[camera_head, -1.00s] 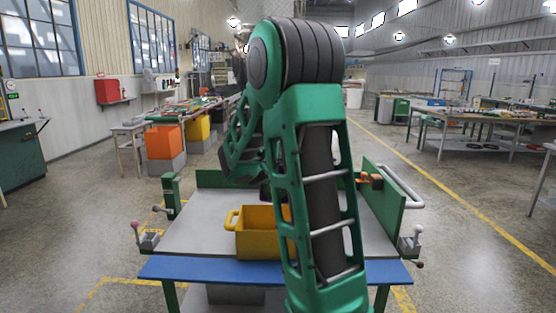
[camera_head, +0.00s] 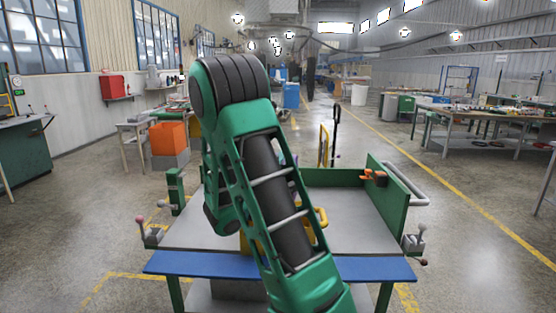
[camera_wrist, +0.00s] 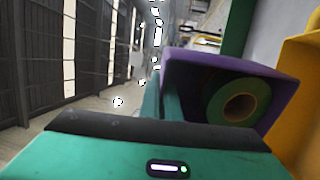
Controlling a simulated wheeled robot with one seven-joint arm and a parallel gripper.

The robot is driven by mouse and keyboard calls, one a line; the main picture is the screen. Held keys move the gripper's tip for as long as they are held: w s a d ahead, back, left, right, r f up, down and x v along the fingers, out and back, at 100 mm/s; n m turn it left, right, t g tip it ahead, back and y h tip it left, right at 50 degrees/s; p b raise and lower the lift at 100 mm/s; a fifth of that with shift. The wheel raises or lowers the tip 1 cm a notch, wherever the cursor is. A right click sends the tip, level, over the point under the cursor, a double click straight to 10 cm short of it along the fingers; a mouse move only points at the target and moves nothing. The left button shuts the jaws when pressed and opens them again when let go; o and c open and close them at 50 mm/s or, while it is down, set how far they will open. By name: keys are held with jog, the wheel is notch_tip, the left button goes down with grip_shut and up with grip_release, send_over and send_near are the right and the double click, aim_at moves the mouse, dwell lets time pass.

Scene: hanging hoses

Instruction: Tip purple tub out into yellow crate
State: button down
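In the wrist view the purple tub (camera_wrist: 228,64) is right of centre, close up, with its open side turned towards the camera. A green roll with a brown core (camera_wrist: 238,102) sits in it. My gripper (camera_wrist: 168,100) shows only narrow green fingers against the tub's left wall; they appear closed on it, with the contact partly hidden. The yellow crate (camera_wrist: 299,92) stands close to the tub at the right edge. In the head view the crate is mostly hidden behind my arm, with its right handle (camera_head: 321,217) showing.
The grey worktable (camera_head: 358,225) has a blue front edge (camera_head: 210,264) and green side panels (camera_head: 392,195). An orange clamp (camera_head: 374,177) sits on the right panel. The tabletop right of the crate is clear. The wrist view is rolled sideways.

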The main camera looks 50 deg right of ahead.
jog(key=shift+a, duration=0.25)
jog(key=shift+s+a+r+t+h, duration=0.15)
jog(key=shift+a+r+t+h, duration=0.2)
jog(key=shift+r, duration=0.2)
jog(key=shift+s+f, duration=0.1)
jog(key=shift+f, duration=0.5)
jog(key=shift+s+a+f+h, duration=0.15)
jog(key=shift+a+h, duration=0.1)
jog(key=shift+s+a+r+t+h, duration=0.1)
jog(key=shift+a+r+t+h, duration=0.1)
jog(key=shift+a, duration=0.15)
jog(key=shift+s+a+r+t+h, duration=0.1)
jog(key=shift+a+t+h, duration=0.1)
jog(key=shift+a, duration=0.15)
jog(key=shift+s+a+f+h, duration=0.25)
jog(key=shift+a+h, duration=0.05)
jog(key=s+a+f+t+h, duration=0.2)
jog(key=a+h, duration=0.2)
jog(key=a, duration=0.1)
jog(key=shift+s+a, duration=0.4)
jog(key=shift+f, duration=0.1)
